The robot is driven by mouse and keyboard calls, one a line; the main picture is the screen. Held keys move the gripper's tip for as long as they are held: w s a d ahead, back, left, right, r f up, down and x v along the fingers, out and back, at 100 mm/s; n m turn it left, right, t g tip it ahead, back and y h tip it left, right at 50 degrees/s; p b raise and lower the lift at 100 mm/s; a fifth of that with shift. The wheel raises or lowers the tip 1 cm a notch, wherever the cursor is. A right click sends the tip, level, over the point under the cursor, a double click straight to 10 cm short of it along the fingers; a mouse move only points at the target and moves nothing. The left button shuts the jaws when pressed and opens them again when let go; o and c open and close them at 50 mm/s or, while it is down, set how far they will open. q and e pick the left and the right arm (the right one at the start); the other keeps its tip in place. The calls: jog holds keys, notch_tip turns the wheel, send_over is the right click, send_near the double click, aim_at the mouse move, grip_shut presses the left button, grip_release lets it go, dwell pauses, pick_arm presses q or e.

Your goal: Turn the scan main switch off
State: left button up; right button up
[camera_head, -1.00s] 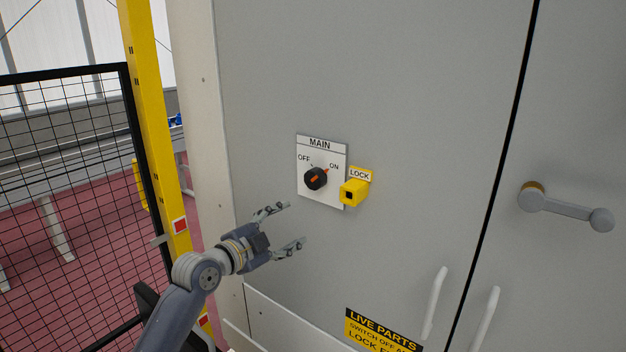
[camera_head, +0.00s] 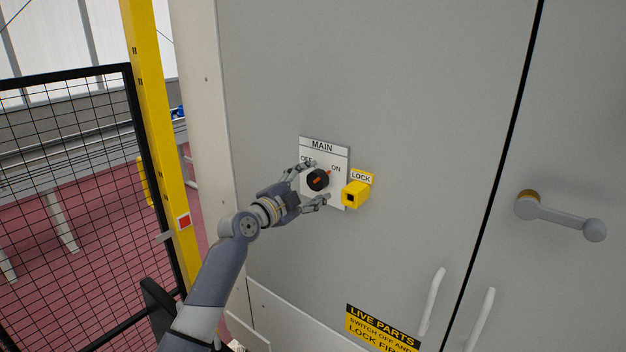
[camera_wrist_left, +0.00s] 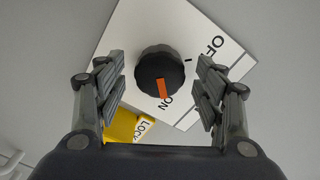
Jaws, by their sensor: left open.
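The main switch is a black round knob (camera_head: 318,180) with an orange pointer, on a white plate (camera_head: 322,147) marked MAIN, OFF and ON. The pointer is turned toward ON. In the left wrist view the knob (camera_wrist_left: 158,70) lies between the two fingers, and its orange mark points toward the ON lettering. My left gripper (camera_head: 314,184) is open, with one finger above the knob and one below it. In the wrist view gaps show between the knob and both fingers (camera_wrist_left: 160,90). My right gripper is not in view.
A yellow lock block (camera_head: 355,194) sits just right of the switch plate, close to my lower finger. The grey cabinet door (camera_head: 420,120) around it is flat and clear. A crank handle (camera_head: 560,214) and white door handles (camera_head: 432,302) are farther right. A black mesh fence (camera_head: 75,190) stands left.

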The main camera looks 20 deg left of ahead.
pick_arm(q)
jog(key=shift+w+d, duration=0.15)
jog(key=shift+w, duration=0.2)
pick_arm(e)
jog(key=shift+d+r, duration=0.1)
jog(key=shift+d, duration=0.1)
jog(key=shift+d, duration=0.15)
pick_arm(q)
jog(key=c, duration=1.1)
